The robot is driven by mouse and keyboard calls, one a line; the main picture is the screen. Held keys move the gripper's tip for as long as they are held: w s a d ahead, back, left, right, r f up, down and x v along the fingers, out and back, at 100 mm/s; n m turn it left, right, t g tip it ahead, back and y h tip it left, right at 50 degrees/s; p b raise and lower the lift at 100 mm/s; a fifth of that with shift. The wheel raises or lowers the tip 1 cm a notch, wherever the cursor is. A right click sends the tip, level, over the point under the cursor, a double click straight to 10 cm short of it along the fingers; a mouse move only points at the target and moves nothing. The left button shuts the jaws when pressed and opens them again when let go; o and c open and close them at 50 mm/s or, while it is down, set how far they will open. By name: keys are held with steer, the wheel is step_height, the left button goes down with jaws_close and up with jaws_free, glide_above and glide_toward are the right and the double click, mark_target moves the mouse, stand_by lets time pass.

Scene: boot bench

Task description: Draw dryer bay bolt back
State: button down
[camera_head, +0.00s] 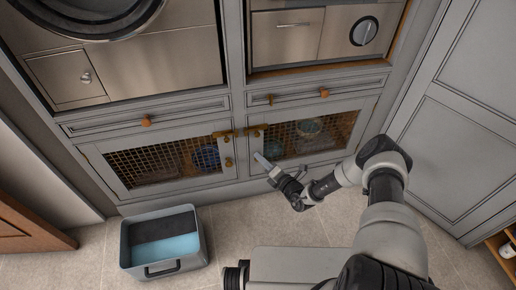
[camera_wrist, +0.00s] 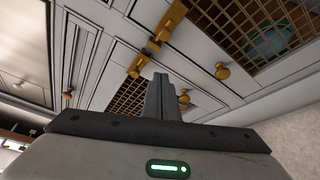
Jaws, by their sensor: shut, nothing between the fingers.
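Brass bolt hardware (camera_head: 224,134) lies across the meeting edges of two mesh cabinet doors, with a brass piece on each side of the centre post. I cannot tell how far the bolt is thrown. My gripper (camera_head: 263,163) is shut and empty, in front of and just below the hardware, close to the right mesh door (camera_head: 310,137). Its fingers (camera_wrist: 160,95) point up toward the hardware, apart from it.
The left mesh door (camera_head: 165,163) and right door are closed, with round bluish items behind the mesh. Brass knobs (camera_wrist: 222,71) stick out near the bolt. Drawers with knobs (camera_head: 324,92) sit above. A grey bin (camera_head: 126,246) stands on the floor at left. Tiled floor is clear beside it.

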steer(key=b+x, duration=0.3)
steer(key=x, duration=0.7)
steer(key=shift+w+d+r, duration=0.15)
steer(key=shift+d+r, duration=0.15)
steer(key=shift+d, duration=0.3)
steer(key=shift+w+d+r, duration=0.1)
steer(key=shift+d+r, duration=0.25)
steer(key=shift+d, duration=0.25)
steer(key=shift+w+d+r, duration=0.15)
steer(key=shift+d+r, duration=0.15)
steer(key=shift+d, duration=0.3)
steer(key=d, duration=0.1)
steer(key=w+d+b, duration=0.1)
steer(key=d, duration=0.1)
steer(key=shift+d, duration=0.2)
